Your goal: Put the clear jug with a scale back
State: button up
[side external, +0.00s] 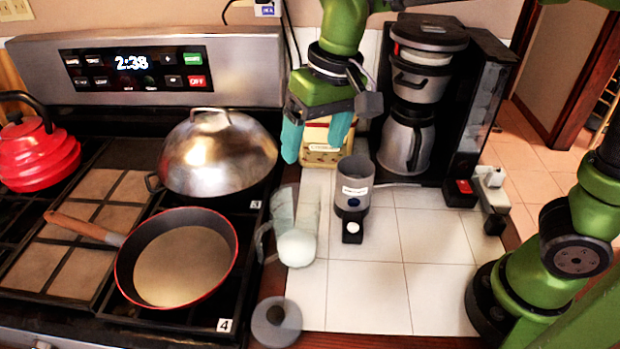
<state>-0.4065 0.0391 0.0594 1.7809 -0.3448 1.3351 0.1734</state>
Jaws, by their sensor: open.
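The clear jug (283,210) stands at the left edge of the white tiled counter, close to the stove. It is see-through, with a handle on its left side and something white (297,247) at its base. Its scale marks are too small to read, and I cannot tell whether it is upright or slightly tilted. My gripper (316,137) is open and points down, with its teal fingertips apart. It is above and behind the jug in the picture, not touching it. No object is held between the fingers.
A grinder (354,188) stands right of the jug. A coffee maker (410,85) and a yellowish container (322,155) are behind. A grey round lid (276,322) lies at the front left edge. A pan (185,260) and domed lid (219,155) occupy the stove. The front right tiles are clear.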

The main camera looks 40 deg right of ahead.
jog(key=s+d+m+t, duration=0.3)
jog(key=s+d+t, duration=0.2)
jog(key=s+d, duration=0.5)
jog(key=d, duration=0.4)
jog(key=shift+s+d+f+y, duration=0.25)
jog(key=shift+d+y, duration=0.05)
jog(key=shift+y, duration=0.1)
